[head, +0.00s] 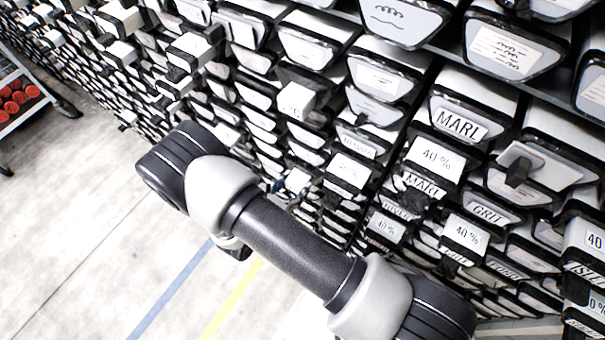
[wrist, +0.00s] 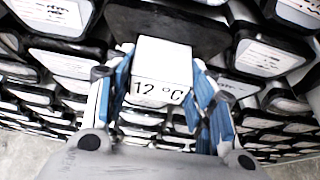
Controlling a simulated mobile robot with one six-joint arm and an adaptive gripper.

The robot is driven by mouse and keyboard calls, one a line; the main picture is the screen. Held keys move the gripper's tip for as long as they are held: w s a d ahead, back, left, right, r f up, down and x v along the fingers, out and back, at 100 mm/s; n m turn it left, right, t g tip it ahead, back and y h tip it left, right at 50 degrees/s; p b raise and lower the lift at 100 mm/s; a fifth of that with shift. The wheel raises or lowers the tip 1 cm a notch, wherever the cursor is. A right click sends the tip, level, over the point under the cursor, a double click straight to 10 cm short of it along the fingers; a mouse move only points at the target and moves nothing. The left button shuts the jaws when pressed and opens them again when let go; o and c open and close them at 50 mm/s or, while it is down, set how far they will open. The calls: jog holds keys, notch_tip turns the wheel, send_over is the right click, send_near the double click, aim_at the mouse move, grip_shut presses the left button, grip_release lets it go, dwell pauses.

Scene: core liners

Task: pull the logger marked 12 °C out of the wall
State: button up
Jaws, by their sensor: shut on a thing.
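The logger marked 12 °C (wrist: 163,62) is a white block with black print, in the middle of the wrist view. My gripper (wrist: 161,92) is shut on it, with one blue-padded finger on each side. A dark drawer front lies right behind the block, and I cannot tell whether the block still touches it. In the head view my gripper (head: 290,184) is small and partly hidden beyond my arm, close to the wall of drawers. The print on the logger cannot be read there.
The wall of core drawers (head: 365,75) fills the right and top. Other white blocks stick out of it, several marked 40 % (head: 436,155). A cart with red items (head: 18,98) stands at the far left. The floor (head: 90,220) at the left is clear.

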jog(key=s+a, duration=0.6)
jog(key=s, duration=0.2)
jog(key=shift+s+a+b, duration=0.3)
jog(key=shift+a+b, duration=0.05)
jog(key=shift+b, duration=0.05)
jog(key=shift+w+r, duration=0.1)
dwell(0.4)
